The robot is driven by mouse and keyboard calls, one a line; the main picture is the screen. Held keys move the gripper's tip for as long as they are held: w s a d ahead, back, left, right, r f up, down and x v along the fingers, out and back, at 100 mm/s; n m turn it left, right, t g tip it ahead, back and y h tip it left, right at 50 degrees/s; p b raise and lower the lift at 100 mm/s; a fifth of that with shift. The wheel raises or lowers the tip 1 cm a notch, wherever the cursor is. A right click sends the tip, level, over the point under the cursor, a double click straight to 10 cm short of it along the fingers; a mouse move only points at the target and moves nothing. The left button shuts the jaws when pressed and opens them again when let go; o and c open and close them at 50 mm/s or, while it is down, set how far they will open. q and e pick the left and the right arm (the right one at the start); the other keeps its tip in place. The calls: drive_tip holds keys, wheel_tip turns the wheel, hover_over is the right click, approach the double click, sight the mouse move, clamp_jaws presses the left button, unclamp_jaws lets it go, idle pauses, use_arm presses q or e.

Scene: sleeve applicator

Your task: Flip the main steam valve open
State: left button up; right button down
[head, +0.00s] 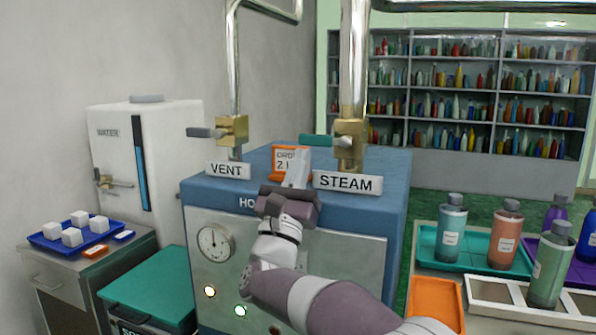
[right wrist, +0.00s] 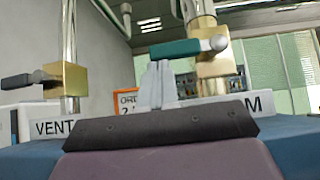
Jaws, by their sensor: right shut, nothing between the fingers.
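The main steam valve is a brass block (head: 350,146) on the right vertical pipe, behind the STEAM label (head: 348,183). Its green lever (head: 317,141) lies level, pointing left, across the pipe's line. My right gripper (head: 297,170) is in front of the blue machine's top, below and in front of the lever. Its fingers are shut and empty. In the right wrist view the fingertips (right wrist: 158,72) point up just below the green lever (right wrist: 180,48); whether they touch it I cannot tell. My left gripper is not in view.
A second brass valve (head: 232,130) with a grey lever stands left, behind the VENT label (head: 228,170). An orange card (head: 281,158) stands between the pipes, partly hidden by my fingers. A white water tank (head: 150,160) is at left; bottles on trays (head: 460,262) are at right.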

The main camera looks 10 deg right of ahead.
drive_tip(key=shift+m, duration=0.3)
drive_tip(key=shift+a+r+m+g+h+b, duration=0.15)
drive_tip(key=shift+r+m+g+h+b, duration=0.05)
drive_tip(key=shift+m+g+h+b, duration=0.55)
